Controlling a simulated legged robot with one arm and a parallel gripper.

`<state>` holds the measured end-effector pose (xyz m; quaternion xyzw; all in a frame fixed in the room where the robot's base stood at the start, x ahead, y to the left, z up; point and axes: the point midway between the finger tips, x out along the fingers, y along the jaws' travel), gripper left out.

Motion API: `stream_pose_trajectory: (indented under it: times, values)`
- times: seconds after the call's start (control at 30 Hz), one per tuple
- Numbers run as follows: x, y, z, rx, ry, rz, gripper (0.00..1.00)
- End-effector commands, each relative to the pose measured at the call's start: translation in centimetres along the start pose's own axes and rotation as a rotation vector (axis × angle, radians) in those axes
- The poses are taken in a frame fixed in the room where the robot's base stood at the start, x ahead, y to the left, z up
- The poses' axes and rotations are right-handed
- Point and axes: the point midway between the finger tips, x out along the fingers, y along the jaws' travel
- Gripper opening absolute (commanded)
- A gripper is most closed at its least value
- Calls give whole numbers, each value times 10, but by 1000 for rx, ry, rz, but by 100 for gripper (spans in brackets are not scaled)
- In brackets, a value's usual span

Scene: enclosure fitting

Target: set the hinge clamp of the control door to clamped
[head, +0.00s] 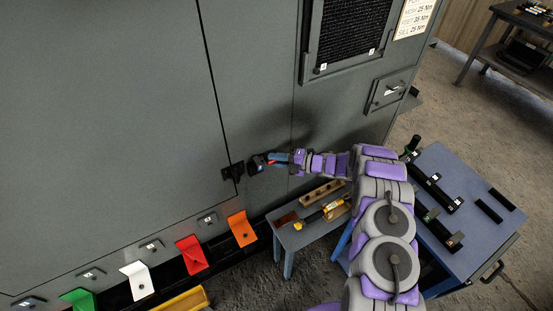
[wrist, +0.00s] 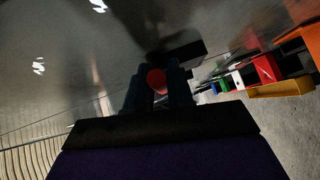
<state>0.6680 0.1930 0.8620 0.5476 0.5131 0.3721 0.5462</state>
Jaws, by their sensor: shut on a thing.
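The hinge clamp (head: 232,172) is a small black fitting at the lower end of the seam of the control door (head: 130,120), on the grey enclosure. My gripper (head: 258,163) reaches in from the right, its tip right beside the clamp. In the wrist view my gripper (wrist: 157,88) has its dark fingers closed around a red rounded knob (wrist: 157,80). The knob appears to belong to the clamp. A black block (wrist: 186,54) shows just beyond the fingers. The fingers hide much of the clamp, and I cannot tell its setting.
Orange (head: 242,229), red (head: 191,254), white (head: 138,280) and green (head: 79,299) brackets line the enclosure's foot. A low bench (head: 290,238) with tools stands below my arm. A blue-grey table (head: 475,240) is at the right. A vented panel (head: 345,35) sits higher up.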

Motion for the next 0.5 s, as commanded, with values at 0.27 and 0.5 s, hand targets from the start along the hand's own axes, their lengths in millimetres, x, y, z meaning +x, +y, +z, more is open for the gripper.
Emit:
stream_pose_trajectory:
  times: [0.27, 0.5]
  values:
    - [1, 0, 0, 0, 2, 2, 31]
    - [0, 0, 0, 0, 1, 2, 40]
